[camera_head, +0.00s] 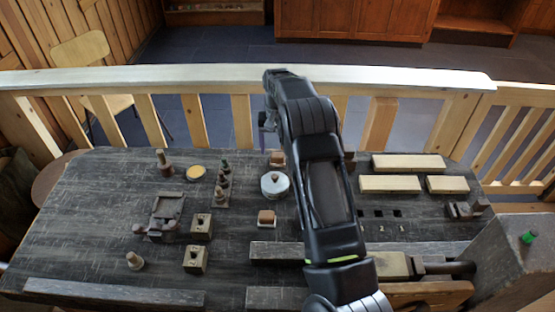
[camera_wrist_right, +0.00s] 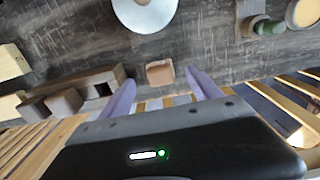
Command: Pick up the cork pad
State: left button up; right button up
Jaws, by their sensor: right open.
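A round tan disc with a dark rim, which looks like the cork pad (camera_head: 195,172), lies flat on the dark table left of the middle in the head view. It also shows, cut off, at the upper right corner of the right wrist view (camera_wrist_right: 304,12). My right gripper (camera_head: 266,122) is over the table's far edge by the railing, apart from the pad and to its right in the head view. In the wrist view its two purple fingers (camera_wrist_right: 160,88) are spread and hold nothing. My left gripper is not in view.
A small brown-topped block (camera_wrist_right: 160,72) shows between and beyond the fingers. A peg on a base (camera_head: 164,163) is left of the pad. The wooden railing (camera_head: 200,78) runs behind.

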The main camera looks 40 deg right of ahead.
aim_at(277, 156)
notch_tip(277, 156, down, 5)
jog(key=shift+d+f+b, duration=0.1)
jog(key=shift+f+b, duration=0.1)
jog(key=shift+b, duration=0.3)
jog(key=shift+r, duration=0.1)
jog(key=c, duration=1.4)
jog(key=shift+r, duration=0.1)
jog(key=shift+c, duration=0.2)
jog(key=shift+r, duration=0.4)
notch_tip(277, 156, up, 9)
jog(key=shift+p, duration=0.55)
